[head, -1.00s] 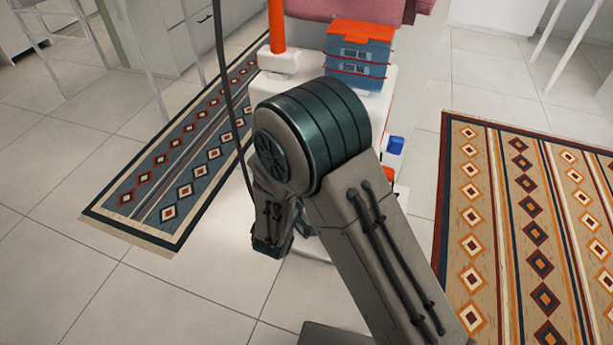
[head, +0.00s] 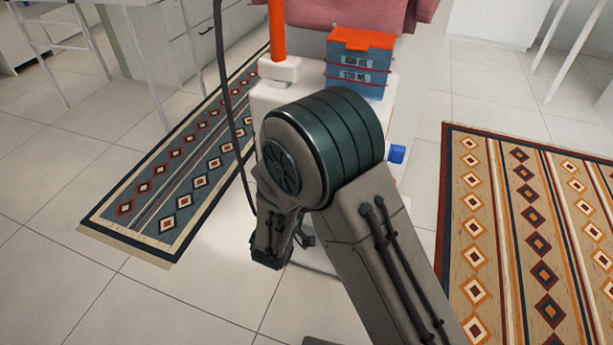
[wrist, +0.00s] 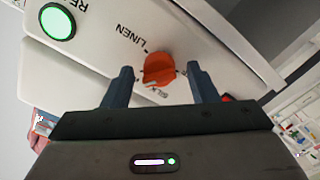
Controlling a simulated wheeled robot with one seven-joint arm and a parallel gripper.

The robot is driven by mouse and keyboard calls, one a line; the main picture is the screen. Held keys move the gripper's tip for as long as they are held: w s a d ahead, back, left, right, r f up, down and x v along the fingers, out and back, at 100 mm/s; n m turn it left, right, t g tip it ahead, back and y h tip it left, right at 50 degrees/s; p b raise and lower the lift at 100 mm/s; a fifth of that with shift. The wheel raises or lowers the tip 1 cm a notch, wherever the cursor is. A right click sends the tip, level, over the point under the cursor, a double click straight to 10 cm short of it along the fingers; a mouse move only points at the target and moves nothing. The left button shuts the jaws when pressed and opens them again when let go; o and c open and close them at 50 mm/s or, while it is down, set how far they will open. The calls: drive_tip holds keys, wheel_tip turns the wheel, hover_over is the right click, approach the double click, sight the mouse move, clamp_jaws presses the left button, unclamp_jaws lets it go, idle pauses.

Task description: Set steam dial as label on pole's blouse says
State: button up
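The orange-red steam dial (wrist: 159,68) is on a white panel in the wrist view, with the words LINEN and SILK printed beside it. The dial's exact pointing direction is hard to tell. My gripper (wrist: 160,70) is open, with one dark finger on each side of the dial and a gap on both sides. In the head view, the white steamer (head: 268,97) stands behind my arm, and the dial and my fingers are hidden. A pink blouse (head: 370,12) hangs at the top, cut off by the frame. I cannot see its label.
A green round button (wrist: 57,22) is on the same panel. An orange pole (head: 277,32) and a blue tank (head: 358,72) with an orange lid rise from the steamer. A dark hose (head: 236,125) hangs at its left. Patterned rugs lie on both sides.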

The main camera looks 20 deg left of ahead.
drive_tip(key=s+a, duration=0.1)
drive_tip(key=s, duration=1.2)
drive_tip(key=shift+s+p, duration=0.4)
